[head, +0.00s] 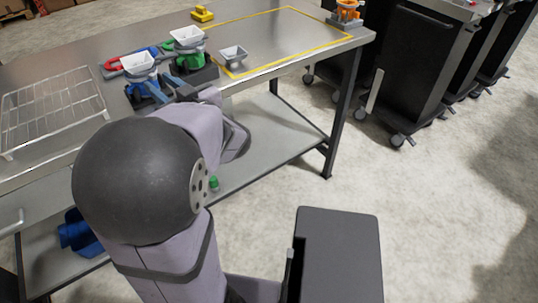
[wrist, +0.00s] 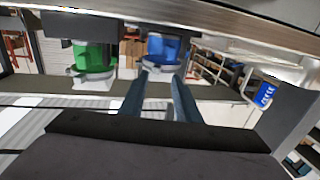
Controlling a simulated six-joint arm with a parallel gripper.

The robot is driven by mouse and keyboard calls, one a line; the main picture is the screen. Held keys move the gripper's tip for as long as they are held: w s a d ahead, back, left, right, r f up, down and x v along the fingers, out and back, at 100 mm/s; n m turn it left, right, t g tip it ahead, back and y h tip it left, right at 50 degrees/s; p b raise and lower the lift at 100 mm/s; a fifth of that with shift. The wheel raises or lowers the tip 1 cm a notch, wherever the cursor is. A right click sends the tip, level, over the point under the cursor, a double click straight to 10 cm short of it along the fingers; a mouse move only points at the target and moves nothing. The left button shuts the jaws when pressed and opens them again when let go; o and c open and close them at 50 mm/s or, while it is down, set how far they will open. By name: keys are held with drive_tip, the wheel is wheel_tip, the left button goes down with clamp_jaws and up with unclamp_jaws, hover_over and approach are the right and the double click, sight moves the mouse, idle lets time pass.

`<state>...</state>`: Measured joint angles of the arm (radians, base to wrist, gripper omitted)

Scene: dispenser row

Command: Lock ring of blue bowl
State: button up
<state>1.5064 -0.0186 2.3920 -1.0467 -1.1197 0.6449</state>
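The blue dispenser (head: 148,92) stands on the table's front edge with a white square bowl (head: 138,62) on top. In the wrist view its blue body (wrist: 165,47) appears upside down, with a grey ring (wrist: 160,67) around its narrower end. My gripper (wrist: 164,74) points at this ring with its two dark fingers apart. The fingertips overlap the ring in the picture; I cannot tell whether they touch it. In the head view my arm partly hides the gripper beside the dispenser's base.
The green dispenser (head: 190,62), with a similar bowl, stands close on the right. A loose grey-white bowl (head: 233,53) lies beside the yellow-outlined area (head: 290,50), which is mostly clear. A wire rack (head: 52,105) is on the left. An orange device (head: 346,14) is at the far right corner.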

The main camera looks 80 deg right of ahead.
drive_tip(key=s+d+f+m+g+h, duration=0.1)
drive_tip(key=s+d+f+g, duration=0.1)
drive_tip(key=s+f+g, duration=0.45)
drive_tip(key=s+d+f+m+g+h, duration=0.15)
drive_tip(key=s+f+g, duration=0.25)
drive_tip(key=s, duration=0.5)
drive_tip(key=s+a+f+m+g+y, duration=0.3)
drive_tip(key=s+f+g+y, duration=0.1)
drive_tip(key=s+f, duration=0.4)
drive_tip(key=shift+s+a+f+g, duration=0.15)
drive_tip(key=shift+s+a+g, duration=0.2)
drive_tip(key=shift+s, duration=0.35)
drive_tip(key=shift+m, duration=0.25)
